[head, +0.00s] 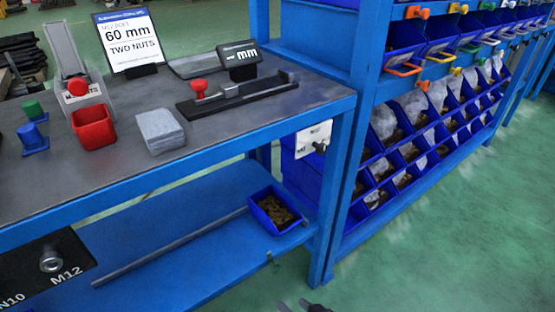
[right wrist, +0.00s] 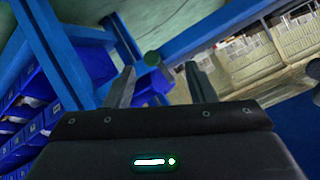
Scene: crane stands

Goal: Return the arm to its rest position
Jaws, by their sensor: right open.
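My right gripper (head: 303,306) shows only as dark fingertips at the bottom edge of the head view, low over the green floor to the right of the workbench. In the right wrist view its two fingers (right wrist: 160,85) stand apart with nothing between them. The fingers point toward blue frame members, and I cannot tell their distance. My left gripper is not in view.
The blue workbench (head: 250,120) holds a sign (head: 128,40), a red bin (head: 94,128), a grey block (head: 160,130) and a measuring fixture (head: 240,95). A blue bin (head: 275,210) sits on its lower shelf. A rack of bins (head: 410,115) stands right. The green floor (head: 450,250) is clear.

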